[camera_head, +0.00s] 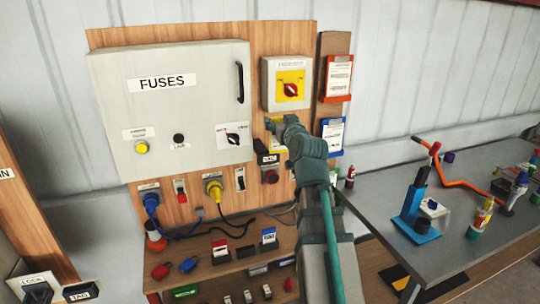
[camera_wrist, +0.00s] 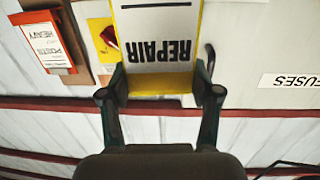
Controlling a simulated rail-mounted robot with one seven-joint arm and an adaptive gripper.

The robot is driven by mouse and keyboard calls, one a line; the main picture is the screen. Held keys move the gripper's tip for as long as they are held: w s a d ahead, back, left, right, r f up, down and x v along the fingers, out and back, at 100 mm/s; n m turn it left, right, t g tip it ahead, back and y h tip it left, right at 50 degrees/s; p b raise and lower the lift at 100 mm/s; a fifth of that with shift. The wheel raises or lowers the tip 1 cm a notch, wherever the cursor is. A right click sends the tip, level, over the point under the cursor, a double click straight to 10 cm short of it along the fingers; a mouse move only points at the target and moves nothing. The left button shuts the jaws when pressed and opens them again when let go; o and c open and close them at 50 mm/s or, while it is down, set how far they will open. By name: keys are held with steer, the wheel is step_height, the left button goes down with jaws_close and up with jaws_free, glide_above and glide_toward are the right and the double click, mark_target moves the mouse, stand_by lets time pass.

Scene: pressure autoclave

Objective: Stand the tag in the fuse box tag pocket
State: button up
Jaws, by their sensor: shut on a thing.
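My gripper (camera_wrist: 160,90) is shut on a white tag with a yellow end (camera_wrist: 155,50); its word REPAIR reads upside down in the wrist view. In the head view my gripper (camera_head: 280,128) is in front of the board, just right of the fuse box, and its arm covers most of the tag. The grey fuse box (camera_head: 205,105) is closed; it has a FUSES label, a black handle, a yellow button and a rotary switch. Its FUSES label shows in the wrist view (camera_wrist: 292,81). I cannot make out a tag pocket on it for certain.
A yellow-faced isolator with a red knob (camera_head: 291,89) is above my gripper. Red (camera_head: 338,78) and blue (camera_head: 332,134) card holders hang to its right. Plugs, cables and padlocks crowd the area below. A grey bench (camera_head: 465,245) with tools stands right.

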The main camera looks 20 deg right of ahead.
steer(key=w+d+f+y+b, duration=0.1)
steer(key=w+d+b, duration=0.1)
steer(key=w, duration=0.7)
steer(key=w+f+b, duration=0.3)
steer(key=f, duration=0.6)
steer(key=shift+w+n, duration=0.3)
steer(key=shift+n, duration=0.1)
steer(key=shift+f+b, duration=0.25)
steer(key=shift+b, duration=0.15)
steer(key=o, duration=1.1)
steer(key=shift+r, duration=0.15)
